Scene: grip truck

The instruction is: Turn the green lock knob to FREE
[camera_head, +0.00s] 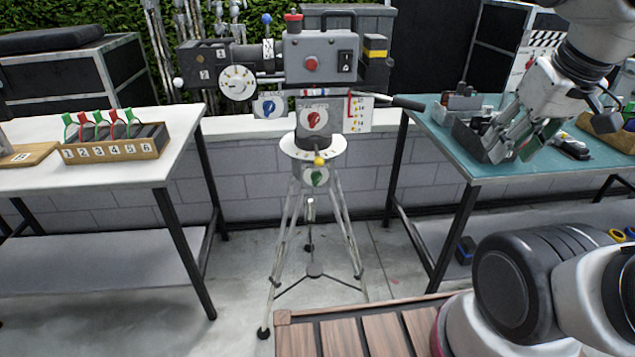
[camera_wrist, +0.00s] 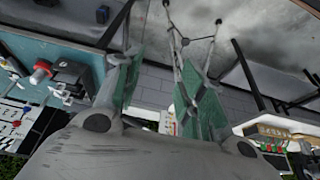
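The green lock knob (camera_head: 317,177) sits on a pale round plate low on the tripod head, below the yellow-tipped lever. Its labels are too small to read, so I cannot tell its setting. My gripper (camera_head: 516,143) is over the teal table at the right, well away from the knob. In the wrist view my gripper (camera_wrist: 160,85) is open, with its two green-padded fingers apart and nothing between them. The green knob cannot be made out in that view.
A red knob (camera_head: 314,119) and a blue knob (camera_head: 268,108) are near the green one. A dark handle (camera_head: 405,103) sticks out right of the camera head. The white table (camera_head: 120,180) stands left and the teal table (camera_head: 500,168) right. Bare floor surrounds the tripod legs.

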